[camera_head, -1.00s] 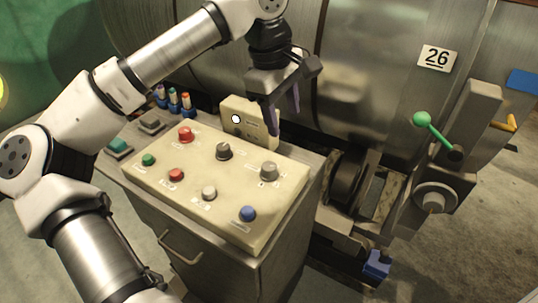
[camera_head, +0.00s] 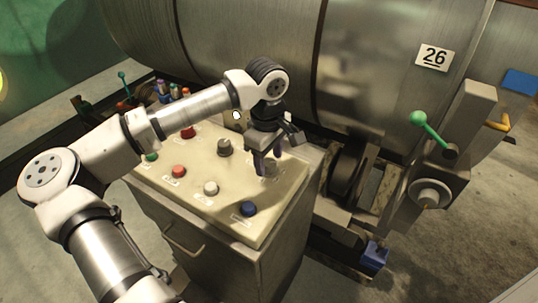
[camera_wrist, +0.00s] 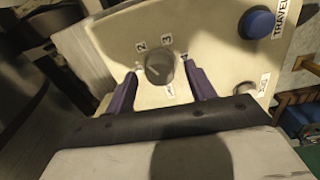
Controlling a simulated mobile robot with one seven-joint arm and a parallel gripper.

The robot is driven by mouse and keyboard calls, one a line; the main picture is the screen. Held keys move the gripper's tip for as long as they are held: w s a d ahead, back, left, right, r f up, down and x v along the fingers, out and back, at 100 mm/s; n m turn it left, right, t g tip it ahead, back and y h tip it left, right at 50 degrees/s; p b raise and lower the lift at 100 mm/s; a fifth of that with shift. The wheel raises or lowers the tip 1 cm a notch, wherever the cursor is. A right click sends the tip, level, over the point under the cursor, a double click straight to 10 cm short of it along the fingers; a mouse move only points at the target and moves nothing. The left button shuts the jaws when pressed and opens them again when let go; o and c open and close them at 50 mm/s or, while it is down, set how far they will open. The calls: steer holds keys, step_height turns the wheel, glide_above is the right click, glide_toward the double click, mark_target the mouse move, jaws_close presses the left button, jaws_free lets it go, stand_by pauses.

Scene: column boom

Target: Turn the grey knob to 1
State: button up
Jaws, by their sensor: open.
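The grey knob (camera_head: 270,170) sits at the right back of the cream control panel (camera_head: 230,190), partly hidden by my gripper in the head view. In the wrist view the round grey knob (camera_wrist: 159,68) shows between my purple fingers, with labels 2 (camera_wrist: 140,43) and 3 (camera_wrist: 167,38) beyond it. A small mark on the near side is too unclear to read. My gripper (camera_head: 267,164) is open above the knob, pointing down; it also shows in the wrist view (camera_wrist: 161,70). One finger is on each side of the knob. I cannot tell whether they touch it.
A darker knob (camera_head: 224,147), a blue button (camera_head: 248,209), a white button (camera_head: 210,188) and a red button (camera_head: 179,171) share the panel. A large metal drum (camera_head: 240,60) stands behind. A green-knobbed lever (camera_head: 430,125) is at the right.

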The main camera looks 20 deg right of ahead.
steer(key=shift+f, duration=0.25)
steer(key=c, duration=1)
